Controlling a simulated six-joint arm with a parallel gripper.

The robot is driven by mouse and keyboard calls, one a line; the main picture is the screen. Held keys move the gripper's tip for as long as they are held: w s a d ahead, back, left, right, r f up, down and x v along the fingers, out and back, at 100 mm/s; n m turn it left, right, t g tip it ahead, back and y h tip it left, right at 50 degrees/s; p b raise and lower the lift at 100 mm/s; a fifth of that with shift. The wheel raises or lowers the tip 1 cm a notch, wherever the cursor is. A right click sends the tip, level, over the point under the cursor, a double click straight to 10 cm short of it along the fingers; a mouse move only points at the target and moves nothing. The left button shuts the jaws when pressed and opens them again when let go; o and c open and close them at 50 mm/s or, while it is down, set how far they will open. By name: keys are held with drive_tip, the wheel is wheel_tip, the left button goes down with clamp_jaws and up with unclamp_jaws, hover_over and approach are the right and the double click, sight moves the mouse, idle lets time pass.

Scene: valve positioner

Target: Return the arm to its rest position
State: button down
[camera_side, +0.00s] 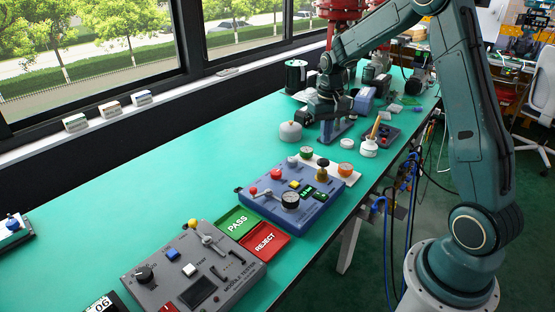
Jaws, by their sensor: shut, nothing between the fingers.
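My arm reaches from its base at the lower right up and over the bench. My gripper (304,117) is at the far middle of the bench, small and dark. It is shut with nothing visible held in it. It is close to a blue-grey device on a stand (336,131), partly hidden behind my wrist. I cannot tell whether they touch. A round light-grey weight-like object (290,132) is on the bench just below and left of my gripper in the picture.
A blue tester box (300,196) and a grey module tester (195,266) stand nearer. Between them are a green PASS tray (237,221) and a red REJECT tray (265,241).

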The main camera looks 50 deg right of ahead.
drive_tip(key=s+a+r+n+t, duration=0.4)
drive_tip(key=s+a+r, duration=1.1)
drive_tip(key=a+r, duration=0.1)
drive_tip(key=s+a+n+t, duration=0.1)
drive_tip(key=s+a+n, duration=0.1)
drive_tip(key=s, duration=0.6)
drive_tip(key=shift+a+t, duration=0.3)
drive_tip(key=shift+a, duration=0.5)
